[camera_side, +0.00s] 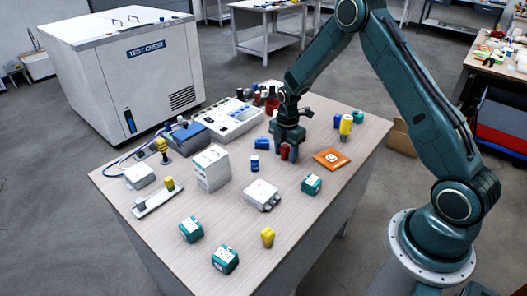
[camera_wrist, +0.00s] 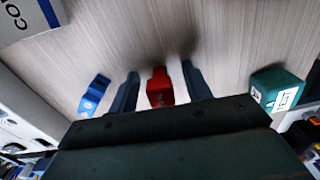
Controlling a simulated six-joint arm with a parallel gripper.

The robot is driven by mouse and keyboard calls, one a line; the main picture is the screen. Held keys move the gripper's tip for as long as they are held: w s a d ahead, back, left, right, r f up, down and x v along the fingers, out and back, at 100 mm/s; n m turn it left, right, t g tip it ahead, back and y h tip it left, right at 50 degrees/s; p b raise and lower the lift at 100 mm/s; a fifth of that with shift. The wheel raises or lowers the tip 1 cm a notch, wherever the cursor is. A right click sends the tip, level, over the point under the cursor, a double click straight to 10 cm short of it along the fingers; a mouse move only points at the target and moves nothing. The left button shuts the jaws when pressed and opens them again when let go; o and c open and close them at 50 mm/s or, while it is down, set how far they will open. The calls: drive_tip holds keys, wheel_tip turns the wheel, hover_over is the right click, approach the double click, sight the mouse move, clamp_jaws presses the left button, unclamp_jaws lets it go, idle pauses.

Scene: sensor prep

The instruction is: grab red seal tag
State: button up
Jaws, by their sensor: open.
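The red seal tag (camera_wrist: 160,88) is on the wooden table, between the two open fingers of my gripper (camera_wrist: 159,88) in the wrist view. Gaps show between it and both fingers. In the side view my gripper (camera_side: 287,150) is low over the table's far half, and the red tag (camera_side: 285,152) shows at its fingertips. The lower part of the tag is partly hidden by my gripper body in the wrist view.
A blue tag (camera_wrist: 94,92) lies just left of the fingers, and a teal block (camera_wrist: 277,88) is at the right.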

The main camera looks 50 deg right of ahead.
sight(286, 146)
idle(0.3)
drive_tip(key=c, duration=1.1)
drive_tip(key=shift+o, duration=0.2)
drive_tip(key=shift+r, duration=0.15)
wheel_tip(286, 146, up, 20)
idle(0.4)
